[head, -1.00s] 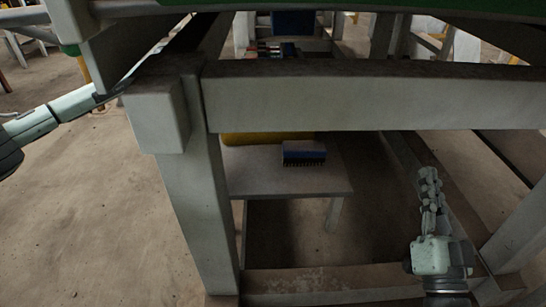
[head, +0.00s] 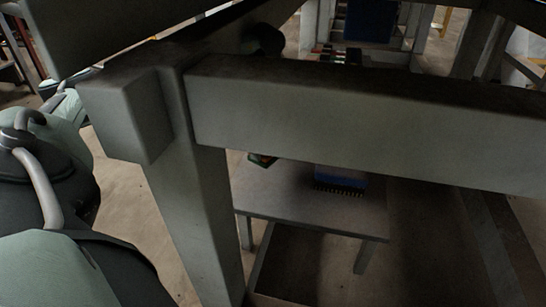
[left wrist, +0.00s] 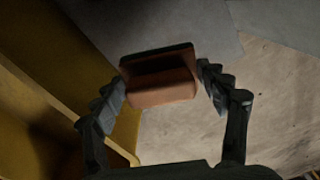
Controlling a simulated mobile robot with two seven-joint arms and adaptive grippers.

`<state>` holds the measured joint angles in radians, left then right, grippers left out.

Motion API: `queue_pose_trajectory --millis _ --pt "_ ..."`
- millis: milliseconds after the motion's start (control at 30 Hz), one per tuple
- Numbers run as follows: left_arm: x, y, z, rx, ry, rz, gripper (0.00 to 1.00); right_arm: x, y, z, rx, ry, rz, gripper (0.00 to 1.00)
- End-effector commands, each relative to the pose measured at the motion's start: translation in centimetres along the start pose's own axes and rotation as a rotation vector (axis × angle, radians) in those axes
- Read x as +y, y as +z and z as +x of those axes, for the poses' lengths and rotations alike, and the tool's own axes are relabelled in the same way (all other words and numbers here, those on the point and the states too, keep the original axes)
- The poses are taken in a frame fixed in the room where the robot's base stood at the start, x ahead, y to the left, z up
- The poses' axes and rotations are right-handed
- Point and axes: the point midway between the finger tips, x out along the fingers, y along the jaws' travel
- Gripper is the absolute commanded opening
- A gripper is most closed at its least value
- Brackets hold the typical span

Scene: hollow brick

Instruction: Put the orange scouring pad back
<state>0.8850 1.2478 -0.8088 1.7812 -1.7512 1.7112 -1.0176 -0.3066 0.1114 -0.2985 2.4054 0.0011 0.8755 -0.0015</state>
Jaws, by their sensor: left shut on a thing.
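The orange scouring pad (left wrist: 160,90), an orange-brown block with a dark layer on its far side, shows in the left wrist view. My left gripper (left wrist: 162,84) is shut on it, one finger on each side, and holds it over grey and pale surfaces. I cannot tell from this view how high it is held. In the head view the pad and left gripper are not seen; only my left arm's links fill the left edge. My right gripper is not in view.
A heavy grey table frame (head: 330,115) crosses the head view. Beneath it a low grey table (head: 290,205) carries a blue brush (head: 340,180) and a small red-and-green item (head: 262,159). A yellow wall or beam (left wrist: 45,100) stands left in the wrist view.

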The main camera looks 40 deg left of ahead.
Motion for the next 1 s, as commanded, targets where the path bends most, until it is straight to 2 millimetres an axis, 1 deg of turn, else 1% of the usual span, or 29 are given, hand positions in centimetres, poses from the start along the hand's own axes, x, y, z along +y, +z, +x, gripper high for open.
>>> queue_pose_trajectory --millis 33,167,400,467,633,867,900,1000 --pt "0.0 0.0 0.9 0.000 0.000 -0.001 0.42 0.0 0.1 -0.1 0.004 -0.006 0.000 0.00" --pt "0.0 0.0 2.0 0.000 0.000 -0.001 0.42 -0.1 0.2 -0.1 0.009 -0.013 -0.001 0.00" --pt "0.0 0.0 5.8 0.000 0.000 -0.001 0.42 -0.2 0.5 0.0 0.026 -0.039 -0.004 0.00" --pt "0.0 0.0 6.2 0.000 0.001 0.000 0.42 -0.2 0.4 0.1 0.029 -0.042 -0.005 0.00" --pt "0.1 0.0 6.2 -0.001 0.002 0.000 0.42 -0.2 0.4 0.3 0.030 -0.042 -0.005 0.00" --pt "0.0 0.0 6.7 -0.001 0.001 0.000 0.42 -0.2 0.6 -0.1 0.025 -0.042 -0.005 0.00" --pt "0.0 0.0 6.6 -0.001 0.001 0.000 0.77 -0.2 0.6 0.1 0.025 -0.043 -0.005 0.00" --pt "0.0 0.0 6.6 -0.001 0.001 0.000 0.90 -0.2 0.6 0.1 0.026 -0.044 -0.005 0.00"
